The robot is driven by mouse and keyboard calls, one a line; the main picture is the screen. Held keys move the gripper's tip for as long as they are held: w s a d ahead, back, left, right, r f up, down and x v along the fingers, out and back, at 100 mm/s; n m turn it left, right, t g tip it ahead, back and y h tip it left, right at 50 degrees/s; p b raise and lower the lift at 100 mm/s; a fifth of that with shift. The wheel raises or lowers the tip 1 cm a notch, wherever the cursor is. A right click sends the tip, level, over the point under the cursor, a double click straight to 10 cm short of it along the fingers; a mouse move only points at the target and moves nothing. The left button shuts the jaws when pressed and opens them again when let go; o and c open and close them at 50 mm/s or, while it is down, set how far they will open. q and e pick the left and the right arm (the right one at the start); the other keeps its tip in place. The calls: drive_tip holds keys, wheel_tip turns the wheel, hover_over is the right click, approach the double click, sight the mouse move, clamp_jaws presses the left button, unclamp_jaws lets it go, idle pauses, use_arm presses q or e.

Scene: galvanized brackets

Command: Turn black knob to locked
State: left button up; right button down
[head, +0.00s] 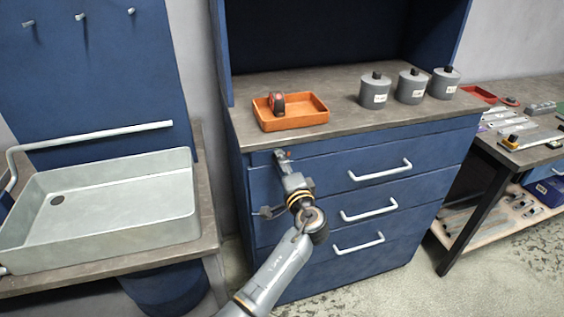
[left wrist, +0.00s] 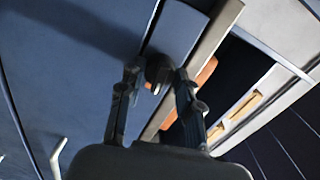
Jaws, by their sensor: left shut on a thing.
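The black knob (left wrist: 158,70) sits on the blue cabinet front, in the left wrist view between my fingertips. My left gripper (left wrist: 156,77) is shut on it, one finger on each side. In the head view my left gripper (head: 282,156) reaches the upper left of the cabinet (head: 330,158), just under the counter edge. There it hides most of the knob, and I cannot read which way the knob is turned. My right gripper is in neither view.
An orange tray (head: 308,116) with a red and dark tape roll (head: 277,104) stands on the counter above. Several grey canisters (head: 375,91) stand to its right. Drawer handles (head: 380,170) stick out right of my arm. A grey sink (head: 110,205) is at left.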

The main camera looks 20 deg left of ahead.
use_arm(q)
drive_tip(key=shift+r+m, duration=0.2)
drive_tip(key=shift+m, duration=0.5)
drive_tip(key=o, duration=0.9)
drive_tip(key=shift+o, duration=1.3)
drive_tip(key=shift+w+f, duration=0.1)
drive_tip(key=shift+f, duration=0.05)
drive_tip(key=v, duration=0.7)
drive_tip(key=shift+s+d, duration=0.15)
drive_tip(key=shift+s, duration=0.1)
